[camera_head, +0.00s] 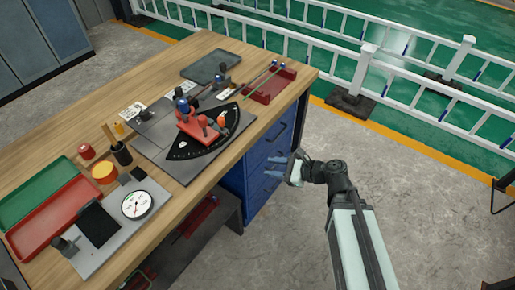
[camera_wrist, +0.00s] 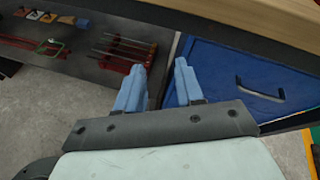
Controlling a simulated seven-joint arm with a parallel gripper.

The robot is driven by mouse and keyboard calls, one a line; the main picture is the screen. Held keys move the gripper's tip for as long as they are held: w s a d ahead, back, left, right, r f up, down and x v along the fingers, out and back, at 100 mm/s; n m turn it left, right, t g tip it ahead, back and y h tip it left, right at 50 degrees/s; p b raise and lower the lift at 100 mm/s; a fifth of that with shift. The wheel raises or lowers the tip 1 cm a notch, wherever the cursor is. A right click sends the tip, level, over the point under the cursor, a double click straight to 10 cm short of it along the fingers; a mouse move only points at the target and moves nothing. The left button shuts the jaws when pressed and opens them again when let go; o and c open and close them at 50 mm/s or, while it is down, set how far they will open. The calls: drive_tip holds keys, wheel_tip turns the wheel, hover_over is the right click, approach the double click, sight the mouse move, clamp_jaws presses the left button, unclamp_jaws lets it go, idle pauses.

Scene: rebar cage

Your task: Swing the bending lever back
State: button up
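The bending tool sits on the wooden bench (camera_head: 160,78) in the head view. It has a red lever body (camera_head: 198,128) over a black fan-shaped scale plate (camera_head: 205,145), with orange and blue knobs on top. My gripper (camera_head: 285,167) is off the bench's right side, below the top and in front of the blue drawers (camera_head: 262,165). In the wrist view the two blue fingers (camera_wrist: 158,75) are apart with nothing between them. They point toward the bench's underside and the blue drawer front (camera_wrist: 240,82). The bending tool is not in the wrist view.
A red tray with rods (camera_head: 270,84) and a dark tray (camera_head: 206,66) lie near the tool. A dial gauge (camera_head: 137,205), a green tray (camera_head: 38,190) and a red tray (camera_head: 55,217) are at the near left. The bench edge stands between my gripper and the tool.

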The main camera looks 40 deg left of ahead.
drive_tip(key=shift+n+y, duration=0.6)
drive_tip(key=w+a+r, duration=0.1)
drive_tip(key=r, duration=0.2)
drive_tip(key=w+a+r, duration=0.2)
drive_tip(key=r, duration=0.1)
drive_tip(key=w+a+r, duration=0.2)
drive_tip(key=shift+r, duration=0.4)
clamp_jaws()
wheel_tip(320, 180, up, 8)
drive_tip(key=s+a+r+n+g+y, duration=0.15)
drive_tip(key=n+g, duration=0.45)
drive_tip(key=n, duration=1.1)
drive_tip(key=s+d+f+x, duration=0.1)
drive_tip(key=s+x, duration=0.1)
drive_tip(key=x, duration=1.1)
drive_tip(key=shift+s+d, duration=0.2)
drive_tip(key=shift+s, duration=0.1)
